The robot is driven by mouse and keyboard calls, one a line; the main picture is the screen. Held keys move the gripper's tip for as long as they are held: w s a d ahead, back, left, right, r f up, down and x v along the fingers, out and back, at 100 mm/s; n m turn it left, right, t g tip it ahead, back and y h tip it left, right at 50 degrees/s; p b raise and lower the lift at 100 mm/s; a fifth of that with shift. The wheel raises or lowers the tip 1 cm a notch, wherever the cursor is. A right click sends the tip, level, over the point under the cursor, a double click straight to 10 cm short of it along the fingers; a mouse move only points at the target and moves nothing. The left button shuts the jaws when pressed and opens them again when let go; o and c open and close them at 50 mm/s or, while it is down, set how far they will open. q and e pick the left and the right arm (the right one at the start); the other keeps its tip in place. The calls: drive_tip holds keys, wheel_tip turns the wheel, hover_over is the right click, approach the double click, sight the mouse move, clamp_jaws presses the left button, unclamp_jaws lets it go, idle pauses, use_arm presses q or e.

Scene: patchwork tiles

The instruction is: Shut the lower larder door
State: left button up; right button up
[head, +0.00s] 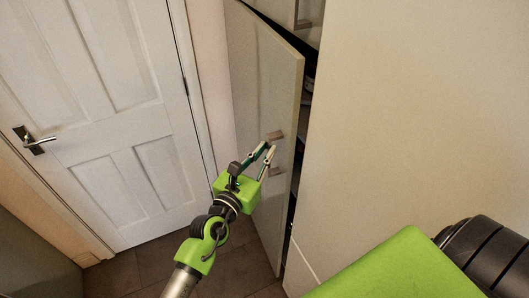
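The lower larder door (258,100) is a pale grey panel. It stands ajar, its free edge on the right swung out from the cabinet, with a dark gap beside it. Its handle (275,135) is near that free edge, with one end above and one below my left fingers. My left gripper (268,148) is at the handle, its fingertips overlapping the handle's middle. Whether they grip it or only touch it is unclear. My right gripper is not in view.
An upper door with a handle (303,16) is above the lower door. Dark shelves show in the gap. A large pale cabinet panel (420,110) fills the right. A white panelled room door (100,110) with a lever handle is at left. Dark floor tiles (150,265) lie below.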

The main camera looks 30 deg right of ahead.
use_arm(q)
drive_tip(key=shift+w+r, duration=0.1)
drive_tip(key=shift+w, duration=0.15)
drive_tip(key=shift+a, duration=0.1)
drive_tip(key=shift+s+a, duration=0.2)
drive_tip(key=shift+a, duration=0.05)
drive_tip(key=v, duration=1.1)
drive_tip(key=shift+s, duration=0.15)
